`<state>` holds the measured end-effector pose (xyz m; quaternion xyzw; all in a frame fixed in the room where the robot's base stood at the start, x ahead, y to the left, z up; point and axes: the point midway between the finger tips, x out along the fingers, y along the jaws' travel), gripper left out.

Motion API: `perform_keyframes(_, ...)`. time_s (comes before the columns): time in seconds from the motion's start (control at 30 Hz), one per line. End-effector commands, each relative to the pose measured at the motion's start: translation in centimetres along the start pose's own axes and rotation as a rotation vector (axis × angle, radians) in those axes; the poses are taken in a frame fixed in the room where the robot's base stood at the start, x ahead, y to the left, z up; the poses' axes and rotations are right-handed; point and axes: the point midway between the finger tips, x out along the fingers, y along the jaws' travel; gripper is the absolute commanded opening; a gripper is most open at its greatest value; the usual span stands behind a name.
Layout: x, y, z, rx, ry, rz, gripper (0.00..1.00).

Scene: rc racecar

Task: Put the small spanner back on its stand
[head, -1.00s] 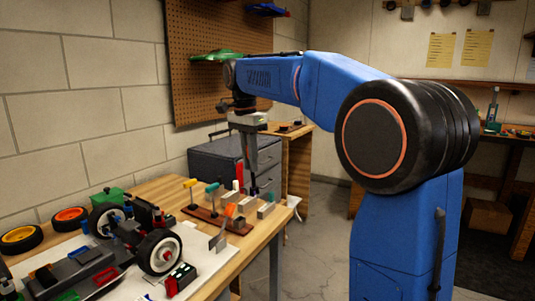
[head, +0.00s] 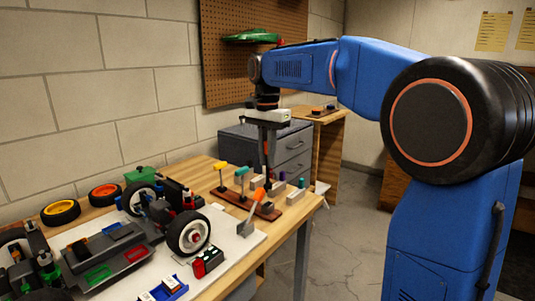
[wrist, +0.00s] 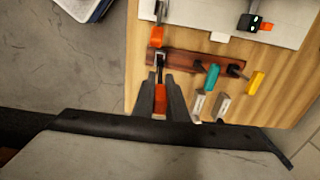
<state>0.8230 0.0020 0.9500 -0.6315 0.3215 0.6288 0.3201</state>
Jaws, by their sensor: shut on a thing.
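My gripper (head: 267,172) is shut on a small spanner (wrist: 160,98) with a red-orange handle. In the wrist view its dark metal end reaches past the fingertips, over the left end of the dark red-brown wooden stand (wrist: 190,62). In the head view the stand (head: 232,198) lies on the workbench, with my gripper above and behind its right end. Tools with a yellow handle (head: 220,166) and a teal handle (head: 241,171) stand upright in it. I cannot tell whether the held spanner touches the stand.
An orange-handled tool (head: 258,197) stands at the near side of the stand. Small light blocks (head: 295,195) stand behind it. A partly built car (head: 150,225) is on the white mat at left. A grey drawer cabinet (head: 290,150) is behind the bench.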

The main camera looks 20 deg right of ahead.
Motion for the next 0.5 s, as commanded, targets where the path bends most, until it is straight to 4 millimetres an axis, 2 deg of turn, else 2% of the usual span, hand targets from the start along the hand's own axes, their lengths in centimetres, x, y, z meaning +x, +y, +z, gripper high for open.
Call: perform_keyframes(0.5,3.5,0.0,0.0,0.001,0.000,0.000,0.00)
